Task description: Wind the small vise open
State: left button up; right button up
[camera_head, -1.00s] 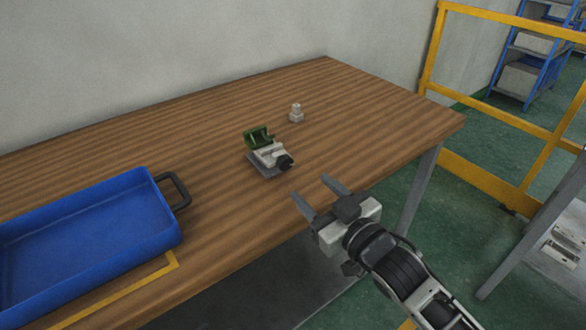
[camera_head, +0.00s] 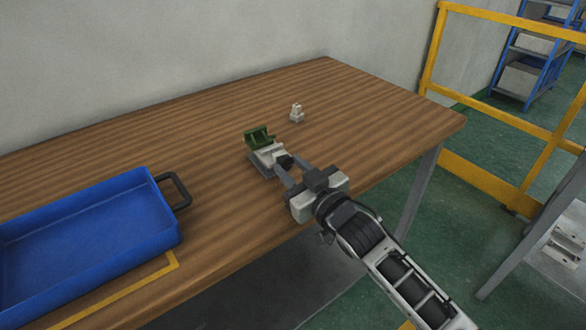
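The small vise (camera_head: 267,158) stands on the wooden table, a grey-white body with a dark round knob (camera_head: 285,161) at its front right end. A green part (camera_head: 257,138) sits at the vise's far end, at its jaws. My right gripper (camera_head: 290,169) reaches in from the lower right with its two fingers apart, their tips at the knob. The knob lies between or just beyond the fingertips; I cannot tell whether they touch it. My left gripper is not in view.
A blue tray (camera_head: 150,205) with a dark handle (camera_head: 178,191) lies on the table (camera_head: 340,100) at the left. A small pale stepped piece (camera_head: 297,114) stands behind the vise. A yellow railing (camera_head: 490,118) is beyond the table's right side.

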jog(key=shift+n+p, duration=0.35)
jog(key=shift+n, duration=0.45)
jog(key=o, duration=1)
jog(key=shift+s+d, duration=0.1)
jog(key=v, duration=1.5)
jog(key=shift+s+d+b, duration=0.2)
jog(key=shift+s+b, duration=0.1)
